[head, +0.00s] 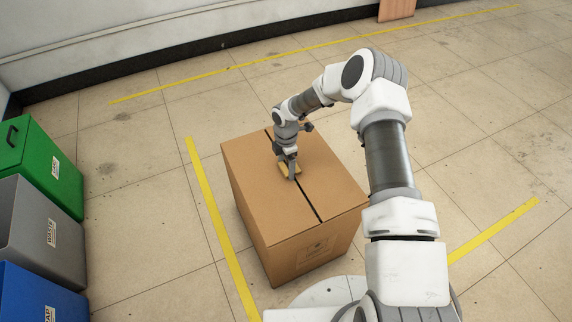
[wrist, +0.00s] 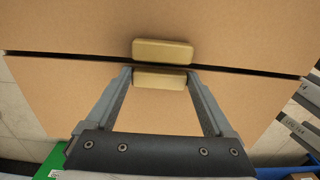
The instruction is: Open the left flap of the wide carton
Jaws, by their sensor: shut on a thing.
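The wide carton (head: 282,245) stands on the floor, its top flat, with a dark seam between two flaps. The left flap (head: 255,185) lies left of the seam; in the wrist view it is the lower panel (wrist: 75,95). A tan grip block (wrist: 160,79) sits on the left flap at the seam. A second tan block (wrist: 163,52) sits across the seam on the right flap (head: 330,175). My gripper (head: 291,174) reaches down onto the carton top. In the wrist view its fingers (wrist: 159,76) are shut on the left flap's block, one at each end.
Green (head: 62,175), grey (head: 50,235) and blue (head: 40,300) bins stand at the left, apart from the carton. A yellow floor line (head: 215,215) runs between them.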

